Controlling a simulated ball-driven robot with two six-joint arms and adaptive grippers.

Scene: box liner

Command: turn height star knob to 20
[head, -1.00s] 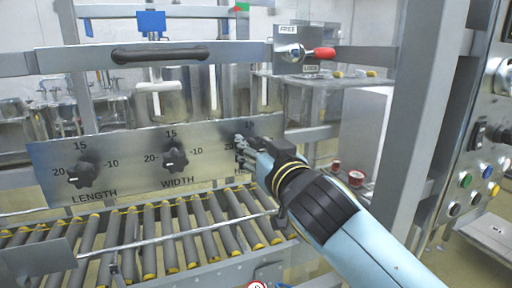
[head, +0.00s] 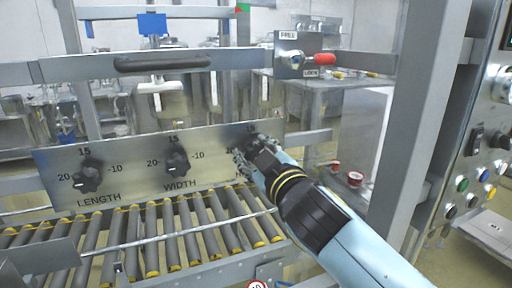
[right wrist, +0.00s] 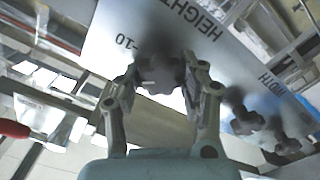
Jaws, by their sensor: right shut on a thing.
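The height star knob (right wrist: 160,74) is dark and lobed, on the grey dial panel. In the right wrist view it sits between my right gripper's fingers (right wrist: 161,88), which are shut on it. A small pale mark shows on it, but I cannot tell which number it points to. The "-10" and "HEIGHT" labels show upside down around it. In the head view my right gripper (head: 252,156) covers most of that knob and its dial at the panel's right end; only the "15" shows clearly above. My left gripper is not in view.
The panel (head: 130,165) also carries the length knob (head: 88,176) and the width knob (head: 177,160). A roller conveyor (head: 160,235) runs below. A red-handled FREE/LOCK lever (head: 322,59) is above right. A grey post (head: 420,130) stands right of my arm.

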